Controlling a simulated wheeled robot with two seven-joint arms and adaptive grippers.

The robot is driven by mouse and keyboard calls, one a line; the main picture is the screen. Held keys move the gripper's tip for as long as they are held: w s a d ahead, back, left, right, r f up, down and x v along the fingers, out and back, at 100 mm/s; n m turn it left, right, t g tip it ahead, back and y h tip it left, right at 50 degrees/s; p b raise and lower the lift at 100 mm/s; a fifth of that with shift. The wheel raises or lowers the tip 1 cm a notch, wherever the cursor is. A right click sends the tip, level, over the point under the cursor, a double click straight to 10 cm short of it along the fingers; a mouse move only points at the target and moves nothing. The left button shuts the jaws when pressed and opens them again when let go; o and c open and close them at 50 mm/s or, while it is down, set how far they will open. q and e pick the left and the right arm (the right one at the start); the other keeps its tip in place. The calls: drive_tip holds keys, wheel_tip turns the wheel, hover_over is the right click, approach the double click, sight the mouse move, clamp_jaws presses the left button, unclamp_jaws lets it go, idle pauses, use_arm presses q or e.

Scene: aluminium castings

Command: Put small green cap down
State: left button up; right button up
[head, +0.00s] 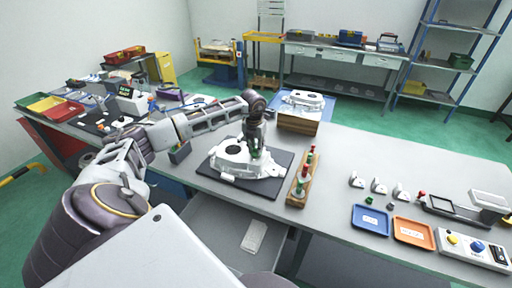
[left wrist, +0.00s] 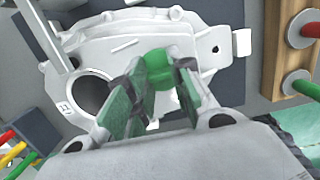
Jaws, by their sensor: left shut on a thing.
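The small green cap (left wrist: 158,66) sits between the fingertips of my left gripper (left wrist: 155,85) in the left wrist view. The gripper is shut on it. In the head view my left gripper (head: 255,146) points down over the white aluminium casting (head: 228,168), which lies on a dark mat (head: 265,188). In the left wrist view the casting (left wrist: 95,50) is behind the cap, with a large round bore left of the fingers. I cannot tell whether the cap touches the casting. My right gripper is not in view.
A wooden rack (head: 295,196) with red and green pieces stands right of the mat. A blue tray (head: 358,226) and an orange tray (head: 400,238) lie further right, near a button box (head: 462,256). Another casting (head: 303,99) sits on a box behind. Table between is clear.

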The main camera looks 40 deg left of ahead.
sight(255, 154)
use_arm(q)
drive_tip(key=shift+f, duration=0.4)
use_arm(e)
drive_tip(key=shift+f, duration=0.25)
use_arm(q)
drive_tip(key=o, duration=0.7)
drive_tip(key=shift+r, duration=0.1)
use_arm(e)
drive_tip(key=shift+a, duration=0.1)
use_arm(q)
drive_tip(key=shift+r, duration=0.15)
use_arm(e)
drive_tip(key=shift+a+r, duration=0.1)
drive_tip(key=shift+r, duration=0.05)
use_arm(q)
drive_tip(key=shift+r, duration=0.15)
drive_tip(key=shift+s+d+r+b, duration=0.1)
drive_tip(key=shift+s+r+b, duration=0.15)
drive_tip(key=shift+r, duration=1.75)
drive_tip(key=shift+s+d+r+b, duration=0.1)
drive_tip(key=shift+s+r+b, duration=0.15)
drive_tip(key=shift+r, duration=1.7)
drive_tip(key=shift+s+r+b, duration=0.15)
drive_tip(key=shift+r+b, duration=0.1)
drive_tip(key=shift+r, duration=1.75)
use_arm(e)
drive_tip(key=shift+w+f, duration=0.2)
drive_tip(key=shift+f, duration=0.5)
